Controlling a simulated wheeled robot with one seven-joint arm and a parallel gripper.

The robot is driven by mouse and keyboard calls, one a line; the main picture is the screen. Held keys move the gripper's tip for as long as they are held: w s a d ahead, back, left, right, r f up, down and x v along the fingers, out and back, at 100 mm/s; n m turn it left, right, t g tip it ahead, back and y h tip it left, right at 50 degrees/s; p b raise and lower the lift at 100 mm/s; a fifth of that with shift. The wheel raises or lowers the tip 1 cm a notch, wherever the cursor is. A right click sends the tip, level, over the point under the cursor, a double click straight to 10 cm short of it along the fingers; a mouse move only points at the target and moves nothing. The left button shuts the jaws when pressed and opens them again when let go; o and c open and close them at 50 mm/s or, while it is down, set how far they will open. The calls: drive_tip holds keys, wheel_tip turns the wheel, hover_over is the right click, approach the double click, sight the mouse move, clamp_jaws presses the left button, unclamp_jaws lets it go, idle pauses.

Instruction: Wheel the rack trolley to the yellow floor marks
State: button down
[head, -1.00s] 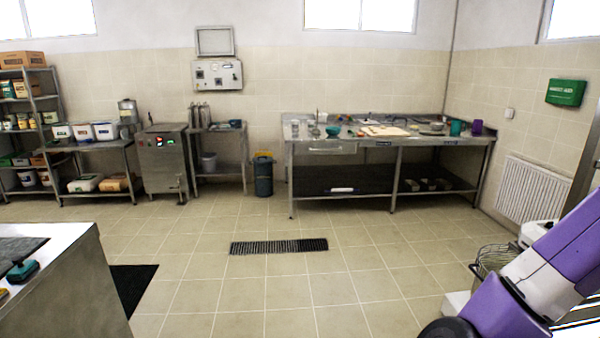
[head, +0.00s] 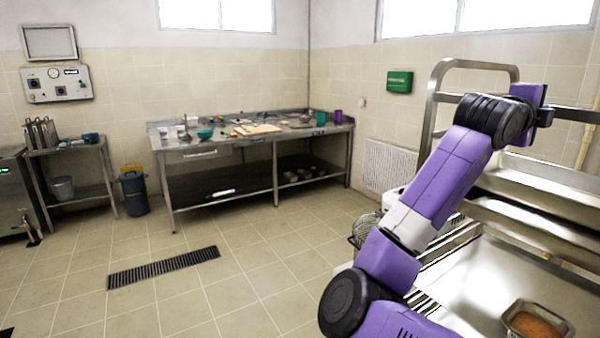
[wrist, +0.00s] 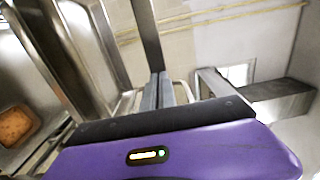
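A rounded steel tube frame (head: 433,100) stands at the right of the head view, beside steel shelf surfaces; I cannot tell for sure whether it is the rack trolley. My gripper (head: 546,117) is raised at the right, close to a horizontal steel bar (head: 577,114). In the wrist view its two grey fingers (wrist: 158,92) lie side by side with little gap. A steel post (wrist: 147,35) runs down to their tips; whether they grip it is unclear. No yellow floor marks show in either view.
A pan of orange-brown food (head: 537,322) sits on a steel surface at lower right. A steel worktable (head: 225,150) stands along the back wall, with a bin (head: 134,192) to its left. Tiled floor around the drain grate (head: 163,267) is clear.

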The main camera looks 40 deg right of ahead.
drive_tip(key=shift+x, duration=2.85)
drive_tip(key=shift+p+x, duration=0.65)
drive_tip(key=shift+x, duration=2.1)
drive_tip(key=b+v, duration=0.3)
drive_tip(key=v, duration=0.7)
